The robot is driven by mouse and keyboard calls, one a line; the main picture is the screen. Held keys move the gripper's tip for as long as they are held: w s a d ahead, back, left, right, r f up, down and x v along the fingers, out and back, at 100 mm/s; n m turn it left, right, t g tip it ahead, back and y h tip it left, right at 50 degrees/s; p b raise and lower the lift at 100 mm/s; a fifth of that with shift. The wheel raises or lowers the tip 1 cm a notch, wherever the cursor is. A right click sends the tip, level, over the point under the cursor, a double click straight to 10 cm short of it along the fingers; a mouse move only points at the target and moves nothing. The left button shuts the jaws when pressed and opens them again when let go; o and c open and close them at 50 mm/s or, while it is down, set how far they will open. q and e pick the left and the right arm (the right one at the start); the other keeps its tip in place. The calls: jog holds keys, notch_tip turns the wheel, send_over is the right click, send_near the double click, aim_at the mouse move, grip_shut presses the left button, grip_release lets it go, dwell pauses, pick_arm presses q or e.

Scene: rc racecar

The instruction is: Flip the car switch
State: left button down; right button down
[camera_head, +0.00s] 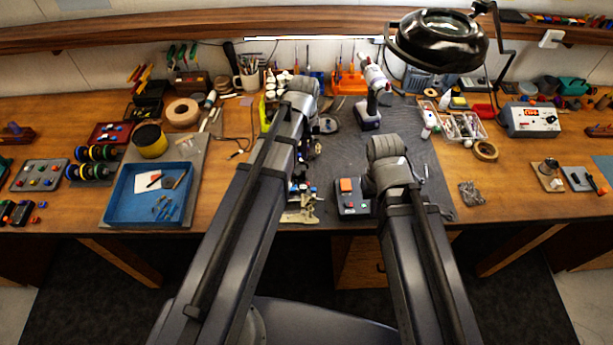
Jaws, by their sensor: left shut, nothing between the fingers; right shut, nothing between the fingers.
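I cannot make out a whole car. Behind my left arm, small dark and blue parts (310,187) and a tan piece (301,214) show on the dark mat (340,155); I cannot tell whether they belong to the car. A dark box with a red-orange button (347,185) lies near the bench's front edge, left of my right arm's bend. My two arms reach over the mat from below. Their upper bends show, but the fingers of both grippers are hidden behind the arm links. No car switch can be made out.
A blue tray (112,207) with small tools lies left of the mat. A drill (368,118) stands behind, between the arms. A magnifier lamp (437,38) hangs over the back right. A white meter box (531,119) stands right. Bare wood shows right of the mat.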

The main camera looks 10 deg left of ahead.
pick_arm(q)
jog(key=shift+f, duration=0.1)
notch_tip(320, 180, down, 14)
jog(key=b, duration=1.4)
